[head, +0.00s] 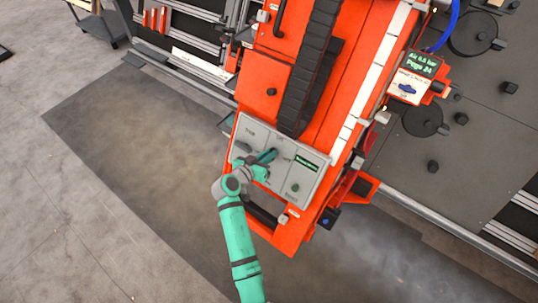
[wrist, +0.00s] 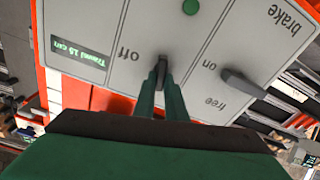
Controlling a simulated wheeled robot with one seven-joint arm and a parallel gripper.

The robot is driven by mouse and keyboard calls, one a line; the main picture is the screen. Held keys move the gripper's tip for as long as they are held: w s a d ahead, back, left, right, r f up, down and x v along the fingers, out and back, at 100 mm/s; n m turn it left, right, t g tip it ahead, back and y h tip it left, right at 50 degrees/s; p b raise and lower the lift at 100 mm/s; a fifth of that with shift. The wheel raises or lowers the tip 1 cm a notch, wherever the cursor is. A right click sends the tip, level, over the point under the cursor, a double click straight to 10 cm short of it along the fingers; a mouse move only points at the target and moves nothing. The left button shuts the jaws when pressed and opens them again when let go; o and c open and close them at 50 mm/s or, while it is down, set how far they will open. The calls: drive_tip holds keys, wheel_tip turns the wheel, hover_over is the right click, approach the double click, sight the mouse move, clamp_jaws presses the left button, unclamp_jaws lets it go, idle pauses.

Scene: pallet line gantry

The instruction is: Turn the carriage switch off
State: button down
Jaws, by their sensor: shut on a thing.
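The grey control panel (head: 310,185) sits on the front of the orange carriage. It also fills the top of the wrist view (wrist: 165,30), upside down. My gripper (head: 268,157) is at the middle of this panel. In the wrist view my gripper (wrist: 163,78) is shut on the carriage switch (wrist: 162,61), a dark narrow handle between the labels "off" and "on". The fingers hide most of the handle. I cannot tell which label it points to.
A dark brake knob (wrist: 238,78) stands beside the switch, with "free" and "brake" labels. A green button (wrist: 190,7) and a small "Travel" display (wrist: 81,50) are also on the panel. In the head view a separate air unit (head: 408,88) with a blue knob stands to the right.

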drive_tip(key=shift+a+f+n+y, duration=0.1)
drive_tip(key=shift+f+n+y, duration=0.1)
drive_tip(key=shift+n, duration=2.35)
drive_tip(key=shift+a+f+n+y, duration=0.1)
drive_tip(key=shift+a+n+y, duration=0.1)
drive_tip(key=shift+n, duration=2.4)
drive_tip(key=shift+a+f+n+y, duration=0.1)
drive_tip(key=shift+n+y, duration=0.1)
drive_tip(key=shift+n, duration=2.35)
drive_tip(key=c, duration=1.8)
unclamp_jaws()
drive_tip(key=shift+d, duration=0.1)
drive_tip(key=shift+r, duration=0.1)
drive_tip(key=v, duration=1)
drive_tip(key=shift+s+a+r, duration=0.2)
drive_tip(key=shift+r, duration=0.1)
